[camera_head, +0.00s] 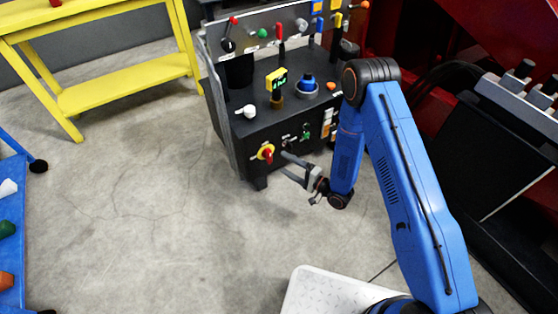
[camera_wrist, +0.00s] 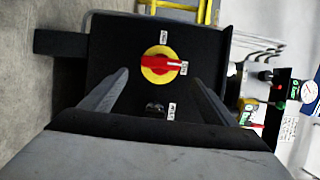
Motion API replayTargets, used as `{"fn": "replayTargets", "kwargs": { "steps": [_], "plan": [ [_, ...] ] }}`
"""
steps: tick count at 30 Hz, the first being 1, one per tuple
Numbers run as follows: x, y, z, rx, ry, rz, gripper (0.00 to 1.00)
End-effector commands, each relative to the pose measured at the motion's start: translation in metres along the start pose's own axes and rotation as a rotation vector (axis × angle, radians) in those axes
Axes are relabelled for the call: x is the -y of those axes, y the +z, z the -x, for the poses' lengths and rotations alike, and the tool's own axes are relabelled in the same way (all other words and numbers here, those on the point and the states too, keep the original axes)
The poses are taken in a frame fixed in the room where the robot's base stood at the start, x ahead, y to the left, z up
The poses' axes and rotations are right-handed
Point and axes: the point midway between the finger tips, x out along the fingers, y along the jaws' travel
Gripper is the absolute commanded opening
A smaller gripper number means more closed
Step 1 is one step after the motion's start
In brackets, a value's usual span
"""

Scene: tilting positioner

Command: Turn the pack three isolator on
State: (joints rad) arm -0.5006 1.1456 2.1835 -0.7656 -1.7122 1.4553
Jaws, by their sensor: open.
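The isolator is a red handle on a round yellow plate (camera_head: 266,153), low on the front left of the black cabinet. In the wrist view the isolator (camera_wrist: 162,64) lies between my fingers, with its red handle pointing right in that picture. Small white labels stand above, right of and below it; their text is too small to read surely. My gripper (camera_head: 285,162) is open and empty, fingers toward the panel, just right of the isolator in the head view. The wrist view shows its two fingers (camera_wrist: 162,80) on either side, apart from the handle.
A small black fitting (camera_wrist: 154,108) sits near the isolator. A yellow bench (camera_head: 125,95) stands left, a blue rack (camera_head: 12,225) at the left edge. The floor between is clear.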

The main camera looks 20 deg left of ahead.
Motion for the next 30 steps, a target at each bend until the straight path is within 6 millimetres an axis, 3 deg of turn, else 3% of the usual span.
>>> {"fn": "replayTargets", "kwargs": {
  "steps": [9,15,21,30],
  "plan": [
    [-0.001,-0.002,0.065,-0.005,0.002,-0.002,0.81],
    [-0.001,-0.001,0.093,-0.003,0.001,-0.002,0.81],
    [-0.001,0.000,0.106,-0.002,0.001,-0.001,0.81],
    [0.000,0.000,0.108,-0.001,0.000,0.000,0.81]
  ]
}}
